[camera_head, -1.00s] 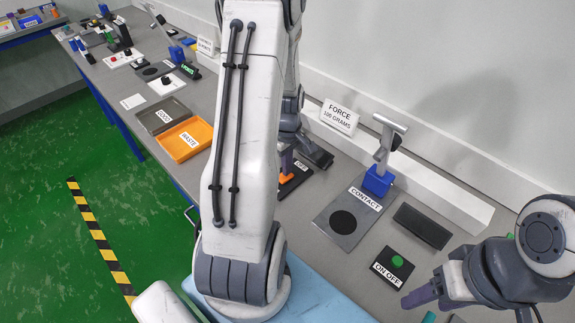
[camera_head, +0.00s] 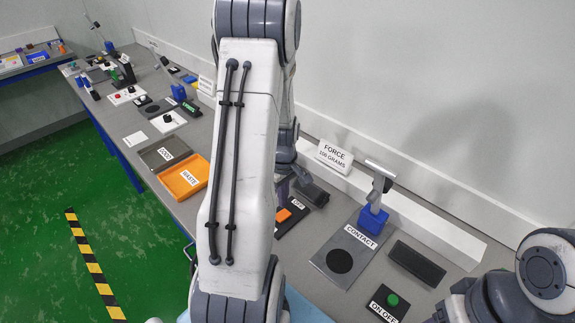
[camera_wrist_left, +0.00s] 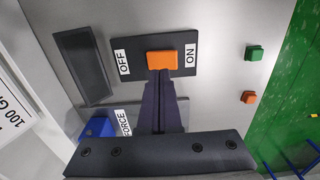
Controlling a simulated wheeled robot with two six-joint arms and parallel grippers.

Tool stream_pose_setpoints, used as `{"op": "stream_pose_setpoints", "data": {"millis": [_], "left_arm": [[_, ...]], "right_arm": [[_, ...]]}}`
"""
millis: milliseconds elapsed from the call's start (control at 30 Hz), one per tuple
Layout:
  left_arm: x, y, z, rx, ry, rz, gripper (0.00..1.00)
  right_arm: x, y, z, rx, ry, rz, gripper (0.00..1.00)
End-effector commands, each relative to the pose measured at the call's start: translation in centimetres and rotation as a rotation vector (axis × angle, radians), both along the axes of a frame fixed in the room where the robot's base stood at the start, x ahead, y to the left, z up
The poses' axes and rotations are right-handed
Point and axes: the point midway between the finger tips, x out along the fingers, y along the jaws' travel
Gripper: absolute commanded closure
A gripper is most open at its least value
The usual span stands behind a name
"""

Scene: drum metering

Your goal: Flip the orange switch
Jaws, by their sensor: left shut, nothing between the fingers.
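The orange switch (camera_head: 283,215) sits on a black plate (camera_head: 288,228) on the bench, partly hidden behind my left arm in the head view. In the left wrist view the orange switch (camera_wrist_left: 172,60) lies between the OFF and ON labels, closer to ON. Which way it is tipped I cannot tell. My left gripper (camera_head: 282,193) is shut and empty, its dark fingers just over the switch. In the left wrist view its fingertips (camera_wrist_left: 160,74) line up with the switch's near edge. Whether they touch it I cannot tell. My right gripper is out of view.
A plate marked CONTACT (camera_head: 322,268) with a blue block (camera_head: 373,219) stands to the right, beside a dark display (camera_head: 417,263). A green button (camera_head: 391,300) lies nearer. An orange tray (camera_head: 184,177) lies left. A green cube (camera_wrist_left: 255,53) and an orange cube (camera_wrist_left: 249,97) show in the wrist view.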

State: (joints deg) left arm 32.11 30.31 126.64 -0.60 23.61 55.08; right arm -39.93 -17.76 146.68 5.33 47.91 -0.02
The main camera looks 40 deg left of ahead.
Motion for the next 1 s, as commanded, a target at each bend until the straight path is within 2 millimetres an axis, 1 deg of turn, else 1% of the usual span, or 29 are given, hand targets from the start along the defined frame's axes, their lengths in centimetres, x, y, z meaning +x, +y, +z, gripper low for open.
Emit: {"op": "stream_pose_setpoints", "data": {"millis": [33, 200, 300, 400, 500, 600, 1000], "left_arm": [[0.4, 0.1, 1.4, 0.005, -0.008, 0.000, 1.00], [1.1, 0.0, 5.3, 0.005, -0.007, 0.000, 1.00], [1.5, 0.0, 7.1, 0.003, -0.005, 0.001, 1.00], [1.7, -0.1, 8.5, 0.002, -0.003, 0.001, 1.00], [1.9, -0.1, 9.3, 0.001, -0.002, 0.000, 1.00], [1.9, -0.1, 9.7, 0.000, 0.000, 0.001, 1.00], [1.9, -0.1, 9.8, 0.000, 0.001, 0.001, 1.00]], "right_arm": [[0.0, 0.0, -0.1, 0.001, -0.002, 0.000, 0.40], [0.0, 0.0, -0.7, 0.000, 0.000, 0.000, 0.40], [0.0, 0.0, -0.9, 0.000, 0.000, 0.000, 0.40], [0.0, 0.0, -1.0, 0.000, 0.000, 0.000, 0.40], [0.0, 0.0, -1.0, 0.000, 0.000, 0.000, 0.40], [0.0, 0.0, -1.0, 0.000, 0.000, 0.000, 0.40], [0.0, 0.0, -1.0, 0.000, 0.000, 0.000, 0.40]]}}
